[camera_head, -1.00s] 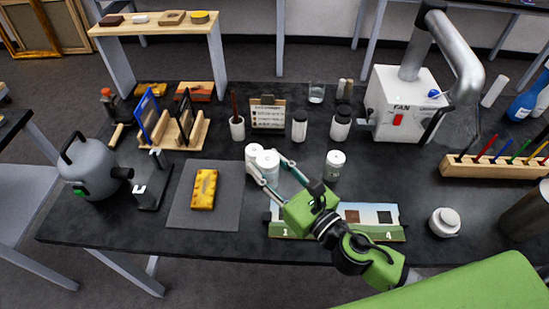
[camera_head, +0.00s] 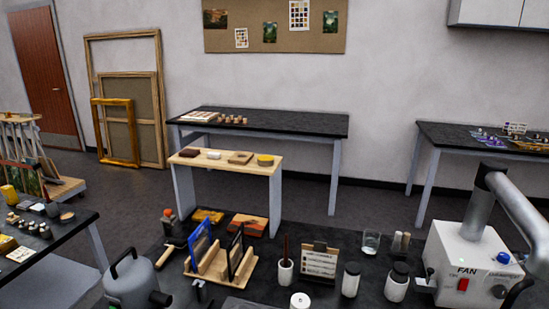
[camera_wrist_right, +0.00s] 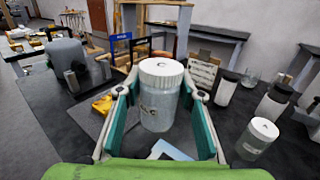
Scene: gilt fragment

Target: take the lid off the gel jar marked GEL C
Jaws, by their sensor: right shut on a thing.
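A white jar with a ribbed white lid (camera_wrist_right: 161,70) stands upright between the fingers of my right gripper (camera_wrist_right: 160,95) in the right wrist view. The jar's label (camera_wrist_right: 149,110) is only partly legible, and its last letter looks like a C. The gripper's teal-lined fingers are shut on the jar, one on each side, with the lid still on. In the head view only one white jar top (camera_head: 300,300) shows at the bottom edge; I cannot tell which jar it is. My right gripper is outside the head view, and my left gripper is in neither view.
Another white-lidded jar (camera_wrist_right: 257,139) stands right of the gripper. Dark-capped bottles (camera_head: 351,280), a clipboard card (camera_head: 318,262) and the white FAN box (camera_head: 470,265) stand behind. A grey kettle-like vessel (camera_head: 133,285) and a wooden rack (camera_head: 222,266) are left.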

